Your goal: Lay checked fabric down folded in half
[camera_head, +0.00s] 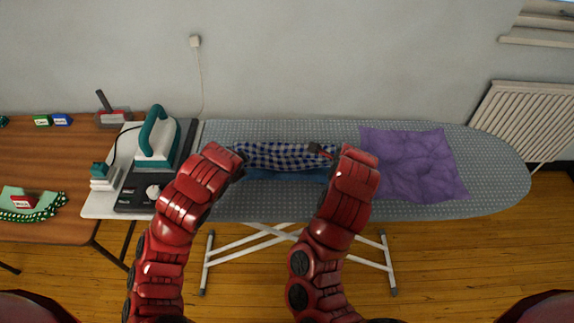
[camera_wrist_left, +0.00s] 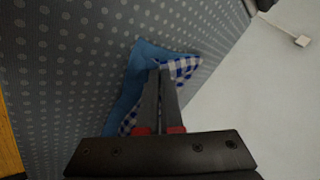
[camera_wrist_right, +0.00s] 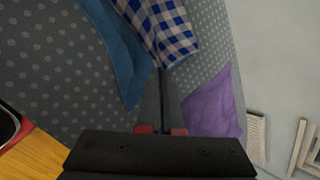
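The blue-and-white checked fabric (camera_head: 280,155) spans between my two grippers over the middle of the ironing board. My left gripper (camera_head: 240,155) is shut on its left end; the checked cloth shows around the fingertips in the left wrist view (camera_wrist_left: 185,68). My right gripper (camera_head: 325,153) is shut at its right end, and the cloth meets the fingertips in the right wrist view (camera_wrist_right: 172,28). Plain blue cloth (camera_head: 285,175) shows below the checks, also in the right wrist view (camera_wrist_right: 112,55). I cannot tell whether it is a separate piece or the fabric's other side.
A purple crumpled cloth (camera_head: 415,165) lies on the board (camera_head: 485,175) to the right. A teal-and-white iron (camera_head: 155,140) stands on its rest at the left end. A wooden table (camera_head: 75,155) with small items stands further left. The board's right tip is clear.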

